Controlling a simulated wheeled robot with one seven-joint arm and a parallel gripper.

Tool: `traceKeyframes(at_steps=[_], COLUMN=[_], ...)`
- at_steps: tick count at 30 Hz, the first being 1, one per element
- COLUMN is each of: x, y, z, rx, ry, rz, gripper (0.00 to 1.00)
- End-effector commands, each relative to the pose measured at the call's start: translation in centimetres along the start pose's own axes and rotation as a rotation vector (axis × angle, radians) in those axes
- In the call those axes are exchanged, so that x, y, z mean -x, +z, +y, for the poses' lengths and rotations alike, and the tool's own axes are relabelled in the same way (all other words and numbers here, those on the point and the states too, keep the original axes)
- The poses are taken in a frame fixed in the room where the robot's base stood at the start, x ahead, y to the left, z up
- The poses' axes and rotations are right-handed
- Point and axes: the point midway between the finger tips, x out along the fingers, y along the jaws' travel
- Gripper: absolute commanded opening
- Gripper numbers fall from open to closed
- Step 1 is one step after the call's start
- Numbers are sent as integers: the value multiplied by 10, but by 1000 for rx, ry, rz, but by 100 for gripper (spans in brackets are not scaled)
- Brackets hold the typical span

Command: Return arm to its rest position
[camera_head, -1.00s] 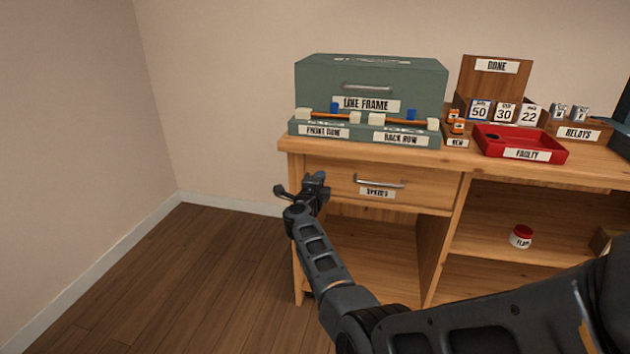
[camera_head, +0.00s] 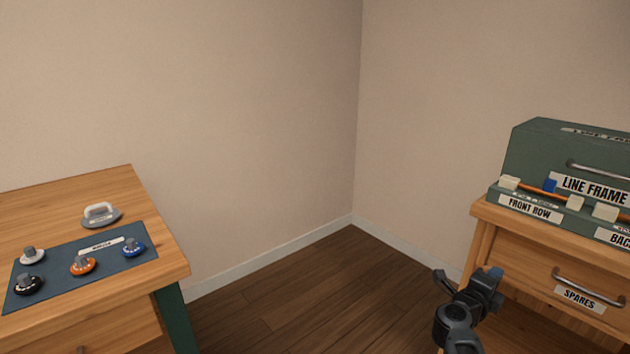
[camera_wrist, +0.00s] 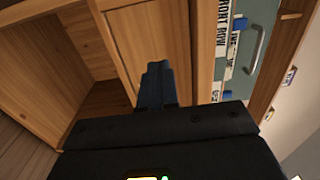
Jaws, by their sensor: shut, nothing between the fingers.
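My gripper (camera_head: 488,285) is at the lower right of the head view, in front of the left end of the wooden desk (camera_head: 484,240). Its fingers are together with nothing between them. In the wrist view my gripper's closed fingers (camera_wrist: 155,85) point toward the wooden desk front (camera_wrist: 150,45). The rest of my arm is mostly below the frame.
The green line frame (camera_head: 535,155) stands on the desk, above the shut SPARES drawer (camera_head: 530,262). Floor between is clear (camera_head: 330,290).

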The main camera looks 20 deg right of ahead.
Motion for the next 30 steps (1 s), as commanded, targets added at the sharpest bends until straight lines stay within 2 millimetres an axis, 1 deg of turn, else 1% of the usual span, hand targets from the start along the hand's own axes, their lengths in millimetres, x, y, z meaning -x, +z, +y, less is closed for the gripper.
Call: traceKeyframes(at_steps=[2, 5, 8, 11, 14, 20, 21, 26, 27, 29, 30], x=[2, 12, 32, 60, 92, 164, 180, 244, 260, 284, 300], y=[-4, -15, -32, -50, -66, -95, -101, -127, -134, -144, -151], z=[0, -3, -9, -16, -23, -37, -40, -54, -58, -64, -70], rx=[16, 76, 180, 305, 429, 660, 703, 870, 911, 969, 1006], ry=[-10, -49, -118, -197, -270, -401, -425, -511, -530, -559, -578], rz=[-8, -37, -96, -173, -254, -424, -459, -598, -633, -684, -717], gripper=[0, 0, 0, 0, 0, 0, 0, 0, 0, 0, 0])
